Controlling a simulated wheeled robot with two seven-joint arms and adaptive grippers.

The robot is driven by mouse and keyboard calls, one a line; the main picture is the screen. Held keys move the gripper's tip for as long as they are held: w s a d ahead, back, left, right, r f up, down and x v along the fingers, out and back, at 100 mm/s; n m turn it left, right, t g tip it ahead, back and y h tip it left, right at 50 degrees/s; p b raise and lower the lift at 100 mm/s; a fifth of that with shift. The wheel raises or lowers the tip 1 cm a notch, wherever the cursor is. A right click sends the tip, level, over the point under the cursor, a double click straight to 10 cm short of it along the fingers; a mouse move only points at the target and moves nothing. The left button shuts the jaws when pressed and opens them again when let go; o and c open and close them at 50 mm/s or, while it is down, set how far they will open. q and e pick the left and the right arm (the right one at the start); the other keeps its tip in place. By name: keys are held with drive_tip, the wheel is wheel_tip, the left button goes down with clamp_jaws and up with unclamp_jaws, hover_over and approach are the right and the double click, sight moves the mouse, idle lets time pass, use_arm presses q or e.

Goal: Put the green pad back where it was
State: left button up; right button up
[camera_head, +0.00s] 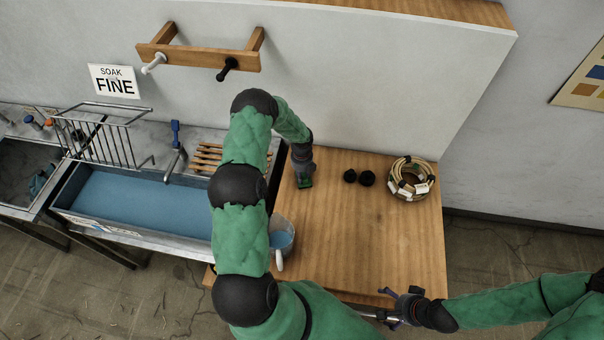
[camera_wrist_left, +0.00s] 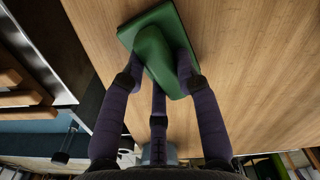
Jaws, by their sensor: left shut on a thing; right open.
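The green pad (camera_wrist_left: 150,27) has a flat base and a raised grip, and shows large in the left wrist view. My left gripper (camera_wrist_left: 162,78) has its fingers closed around the raised grip. In the head view the left gripper (camera_head: 304,182) is low over the left part of the wooden table (camera_head: 350,250), with a bit of green pad (camera_head: 306,184) showing below it. The pad's base looks on or very close to the table top; I cannot tell which. My right gripper (camera_head: 405,305) is open and empty at the table's front edge.
Two dark round objects (camera_head: 358,177) sit right of my left gripper. A cane coil (camera_head: 409,179) with white tags lies further right. A cup of blue liquid (camera_head: 281,236) stands at the left edge, beside the blue-filled trough (camera_head: 140,200). The table's middle front is clear.

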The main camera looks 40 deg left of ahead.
use_arm(q)
drive_tip(key=shift+f, duration=0.1)
drive_tip(key=o, duration=0.6)
drive_tip(key=shift+f, duration=0.1)
drive_tip(key=o, duration=0.4)
